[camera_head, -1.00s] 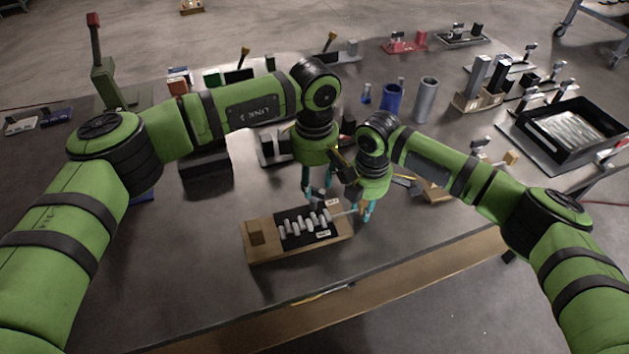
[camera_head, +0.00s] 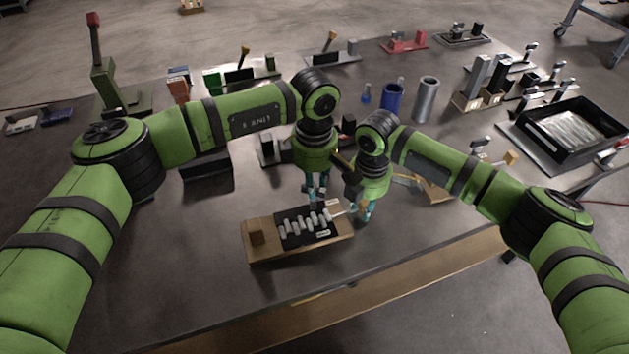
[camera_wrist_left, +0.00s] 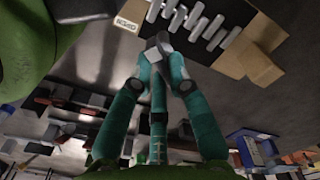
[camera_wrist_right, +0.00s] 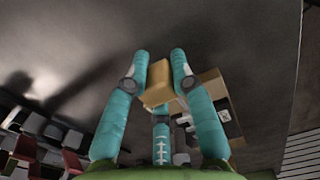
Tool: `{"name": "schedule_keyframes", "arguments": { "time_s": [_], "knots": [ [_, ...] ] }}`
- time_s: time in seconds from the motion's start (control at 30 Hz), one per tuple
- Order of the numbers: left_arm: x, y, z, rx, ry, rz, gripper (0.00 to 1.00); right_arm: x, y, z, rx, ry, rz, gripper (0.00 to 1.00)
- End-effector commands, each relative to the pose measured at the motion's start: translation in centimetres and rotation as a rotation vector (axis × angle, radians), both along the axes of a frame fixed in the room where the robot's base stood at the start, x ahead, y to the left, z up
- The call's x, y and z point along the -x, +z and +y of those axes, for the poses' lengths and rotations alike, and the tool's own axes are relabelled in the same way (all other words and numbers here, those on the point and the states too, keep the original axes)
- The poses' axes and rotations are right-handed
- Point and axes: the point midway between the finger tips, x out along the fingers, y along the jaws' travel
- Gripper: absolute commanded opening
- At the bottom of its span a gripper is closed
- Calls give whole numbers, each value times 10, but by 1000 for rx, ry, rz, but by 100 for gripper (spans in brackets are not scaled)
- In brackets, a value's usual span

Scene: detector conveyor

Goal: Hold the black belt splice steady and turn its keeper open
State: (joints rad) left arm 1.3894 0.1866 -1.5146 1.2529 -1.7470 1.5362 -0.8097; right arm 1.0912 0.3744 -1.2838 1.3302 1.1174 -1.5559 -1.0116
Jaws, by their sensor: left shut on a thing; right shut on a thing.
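The black belt splice (camera_head: 294,241) lies on a wooden base near the table's front edge, with several pale grey bars across it. It also shows at the top of the left wrist view (camera_wrist_left: 238,12). My left gripper (camera_head: 315,195) is at the splice's far side, shut on a small grey piece (camera_wrist_left: 163,42). My right gripper (camera_head: 359,212) is at the splice's right end, shut on a tan block (camera_wrist_right: 157,88), which looks like the keeper's handle. A thin pale rod (camera_head: 342,212) runs between the splice and this gripper. The keeper's inner end is hidden.
A blue cylinder (camera_head: 391,98) and a grey cylinder (camera_head: 426,99) stand behind my right arm. A black tray (camera_head: 571,136) is at the far right. Several fixtures line the back. The table left and front of the splice is clear.

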Motion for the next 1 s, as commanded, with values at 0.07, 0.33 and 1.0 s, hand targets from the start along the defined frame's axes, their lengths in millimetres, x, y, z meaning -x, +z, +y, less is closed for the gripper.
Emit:
{"name": "schedule_keyframes", "arguments": {
  "time_s": [0.07, 0.33, 1.0],
  "knots": [
    [0, 0, 0, 0, 88, 1, 0, 0, 0, 0, -1, 0, -1, 0],
    [0, 0, 1, 0, 258, 1, 0, 0, 0, 0, -1, 0, -1, 0],
    [0, 1, 1, 0, 257, 0, 42, 0, 0, 0, -1, 0, -1, 0]
  ]
}}
